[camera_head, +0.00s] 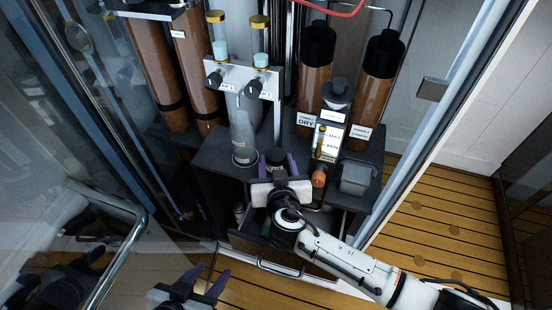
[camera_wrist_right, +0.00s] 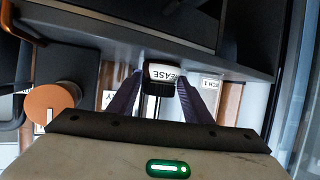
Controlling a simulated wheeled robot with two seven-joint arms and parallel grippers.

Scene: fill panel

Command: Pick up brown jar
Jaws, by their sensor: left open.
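A small dark container (camera_head: 275,157) with a black top stands at the front of the dark shelf. In the right wrist view, a dark container with a white label ending in "EASE" (camera_wrist_right: 161,73) sits between my right fingertips. My left gripper (camera_head: 205,284) is open and empty at the bottom of the picture.
Tall brown cylinders (camera_head: 376,85) with black tops stand behind, near a clear-tube stand (camera_head: 243,75). A grey box (camera_head: 356,178) sits on the shelf's right. An open drawer (camera_head: 262,243) lies under my right arm. Glass doors flank the cabinet.

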